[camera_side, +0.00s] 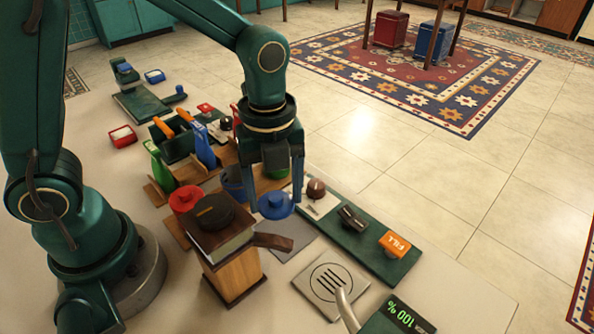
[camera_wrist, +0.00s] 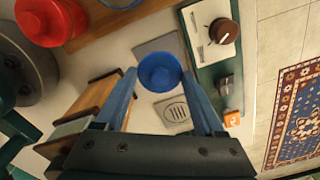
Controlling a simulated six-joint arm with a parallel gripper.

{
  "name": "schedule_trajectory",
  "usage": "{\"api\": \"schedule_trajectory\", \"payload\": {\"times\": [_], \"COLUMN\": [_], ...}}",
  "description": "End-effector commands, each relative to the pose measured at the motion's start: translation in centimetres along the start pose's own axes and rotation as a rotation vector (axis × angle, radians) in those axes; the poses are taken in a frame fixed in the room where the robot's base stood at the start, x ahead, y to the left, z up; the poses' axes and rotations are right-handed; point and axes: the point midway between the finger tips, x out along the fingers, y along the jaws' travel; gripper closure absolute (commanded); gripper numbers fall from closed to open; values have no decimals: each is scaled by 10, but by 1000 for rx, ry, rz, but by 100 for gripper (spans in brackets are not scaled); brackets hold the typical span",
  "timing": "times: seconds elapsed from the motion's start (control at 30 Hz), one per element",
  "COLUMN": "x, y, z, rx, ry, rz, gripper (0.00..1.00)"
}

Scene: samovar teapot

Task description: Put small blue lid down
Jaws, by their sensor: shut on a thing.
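The small blue lid (camera_side: 276,207) is a round disc with a raised knob. My gripper (camera_side: 275,197) points down and is shut on it, with the lid between the fingertips. In the wrist view the lid (camera_wrist: 160,73) sits between the two blue fingers of my gripper (camera_wrist: 160,78), over the pale surface beside a grey square pad (camera_wrist: 157,44). The same pad (camera_side: 291,241) shows in the side view just below the lid. The lid seems to be held above the surface; its exact height is hard to tell.
A brown-topped wooden box (camera_side: 233,272) with a handle stands front left of the lid. A green control panel (camera_side: 350,236) with knobs lies to the right. A metal drain plate (camera_side: 330,283) lies in front.

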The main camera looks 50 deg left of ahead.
Motion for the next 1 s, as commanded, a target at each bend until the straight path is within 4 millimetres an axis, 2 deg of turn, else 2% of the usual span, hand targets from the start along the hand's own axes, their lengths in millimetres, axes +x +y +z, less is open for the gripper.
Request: {"api": "schedule_trajectory", "payload": {"times": [0.13, 0.5, 0.87, 0.9, 0.97, 1.0], "x": [8, 48, 51, 51, 51, 51], "y": [-7, -7, -7, -7, -7, -7], "z": [-11, -11, -11, -11, -11, -11], "rx": [1, -2, -2, -2, -2, -1], "ry": [0, -1, -1, -1, -2, -2], "rz": [0, 1, -1, -2, -2, -2], "gripper": [81, 81, 81, 26, 3, 0]}}
